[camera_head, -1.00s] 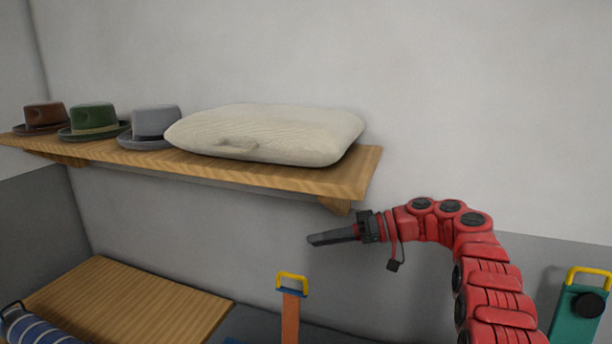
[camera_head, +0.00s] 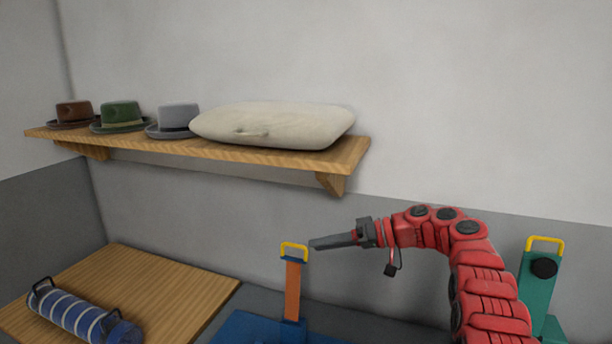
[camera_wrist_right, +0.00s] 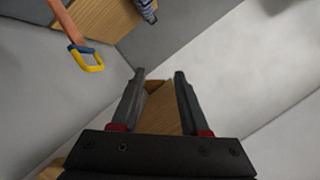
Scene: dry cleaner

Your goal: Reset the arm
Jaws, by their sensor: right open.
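My right gripper (camera_head: 330,242) is on the red arm that comes in from the right in the head view. It points left, below the right end of the wall shelf and near the yellow handle of an orange post. In the right wrist view my right gripper (camera_wrist_right: 158,78) has its two dark fingers apart, with nothing held between them. A brown wooden piece shows behind the gap, apparently part of the shelf. My left gripper is not in view.
A wooden shelf (camera_head: 350,155) carries a cream cushion (camera_head: 275,125) and brown (camera_head: 74,113), green (camera_head: 121,115) and grey (camera_head: 178,119) hats. Below are a wooden table (camera_head: 165,285), a striped blue roll (camera_head: 80,315), the orange post (camera_head: 292,290) and a teal post (camera_head: 537,290).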

